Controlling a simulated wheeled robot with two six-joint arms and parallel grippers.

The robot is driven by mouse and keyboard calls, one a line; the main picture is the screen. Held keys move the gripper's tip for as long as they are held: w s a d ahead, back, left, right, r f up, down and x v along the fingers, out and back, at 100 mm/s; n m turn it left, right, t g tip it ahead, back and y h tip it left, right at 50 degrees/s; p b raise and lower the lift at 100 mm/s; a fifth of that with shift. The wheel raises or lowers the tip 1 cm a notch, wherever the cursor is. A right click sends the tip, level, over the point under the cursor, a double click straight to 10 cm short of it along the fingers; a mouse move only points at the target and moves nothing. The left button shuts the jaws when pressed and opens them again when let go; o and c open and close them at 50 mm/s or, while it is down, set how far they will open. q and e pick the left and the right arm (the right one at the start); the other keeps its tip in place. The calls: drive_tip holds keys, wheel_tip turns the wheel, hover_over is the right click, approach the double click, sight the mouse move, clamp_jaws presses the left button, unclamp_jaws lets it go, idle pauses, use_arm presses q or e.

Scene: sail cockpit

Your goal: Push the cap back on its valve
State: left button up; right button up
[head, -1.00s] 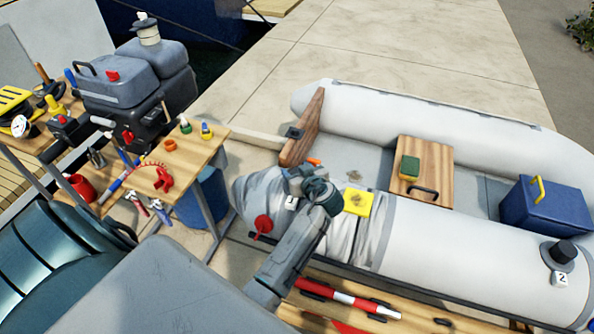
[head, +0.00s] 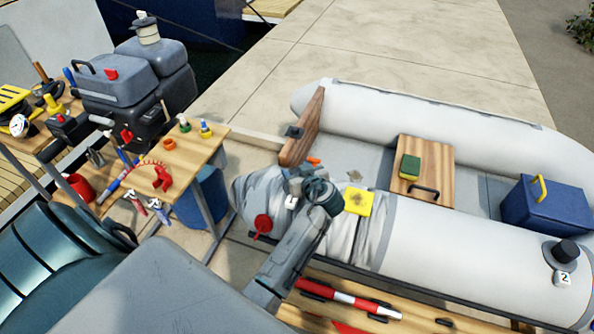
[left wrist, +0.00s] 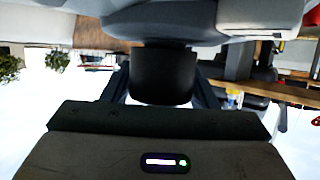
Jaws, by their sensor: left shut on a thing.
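My left gripper (head: 298,184) is at the slack, wrinkled end of the grey inflatable boat, beside a white tag marked 1 (head: 291,202). In the left wrist view, its two fingers are closed on a black cylindrical cap (left wrist: 163,75). The cap's far end meets a dark grey-blue round part, partly hidden; I cannot tell whether the cap is seated on the valve. In the head view my wrist and gripper hide this cap and valve. Another valve with a black cap (head: 566,250) stands at the right, tagged 2. My right gripper is not in view.
A red disc (head: 263,223) hangs at the tube's end. A yellow patch (head: 358,201) lies on the tube near my wrist. A wooden transom (head: 303,127) rises behind. A tool table (head: 205,140) stands at left, and a red-and-white pole (head: 345,299) lies in front.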

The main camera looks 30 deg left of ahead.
use_arm(q)
drive_tip(key=shift+f, duration=0.2)
drive_tip(key=o, duration=0.8)
drive_tip(key=shift+c, duration=0.2)
